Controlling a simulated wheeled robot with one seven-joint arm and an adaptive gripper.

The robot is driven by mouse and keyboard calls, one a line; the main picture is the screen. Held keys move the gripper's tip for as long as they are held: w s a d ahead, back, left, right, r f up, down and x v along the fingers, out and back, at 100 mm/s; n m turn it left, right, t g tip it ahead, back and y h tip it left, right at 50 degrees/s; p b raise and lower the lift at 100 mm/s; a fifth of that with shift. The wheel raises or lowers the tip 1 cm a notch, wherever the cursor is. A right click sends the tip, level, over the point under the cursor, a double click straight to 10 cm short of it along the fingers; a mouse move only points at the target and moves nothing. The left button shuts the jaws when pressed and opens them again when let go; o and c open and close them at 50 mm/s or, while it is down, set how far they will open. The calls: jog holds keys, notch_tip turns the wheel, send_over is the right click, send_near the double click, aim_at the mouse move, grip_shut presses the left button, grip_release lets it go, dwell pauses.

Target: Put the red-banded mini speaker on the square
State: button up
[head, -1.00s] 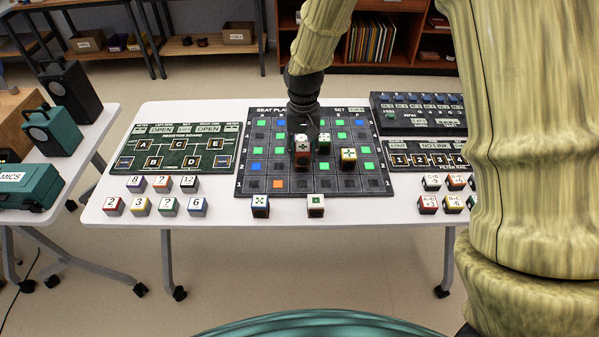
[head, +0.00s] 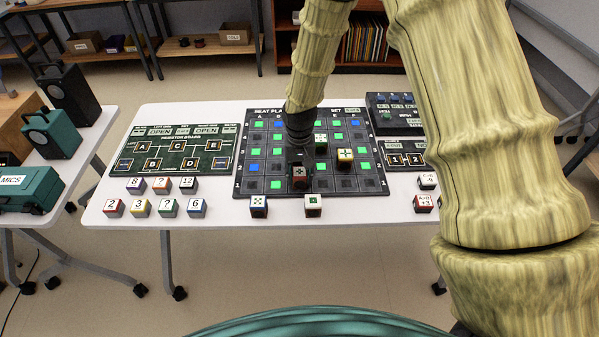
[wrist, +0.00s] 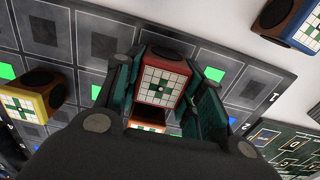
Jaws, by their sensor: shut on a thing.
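In the head view the red cube (head: 300,177) is below my gripper (head: 299,162), over the near part of the dark seat-plan board (head: 240,187). My gripper is shut on it. Its underside is hidden, so I cannot tell whether it touches the board. The board has dark squares, some lit green or blue. A lit green square (wrist: 214,73) shows beside the right finger. I cannot tell which square the task means.
A green-marked cube (head: 321,141) and a yellow-banded cube (head: 345,157) stand on the board, close right of my gripper. Two cubes, left (head: 258,206) and right (head: 313,205), stand at the near table edge. Several numbered cubes (head: 140,208) stand left, below the resistor board (head: 128,147).

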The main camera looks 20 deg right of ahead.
aim_at(299, 171)
jog(key=shift+f, duration=0.1)
jog(key=o, duration=1)
jog(key=shift+o, duration=0.2)
notch_tip(299, 171, up, 12)
jog(key=b, duration=0.1)
jog(key=shift+b, duration=0.4)
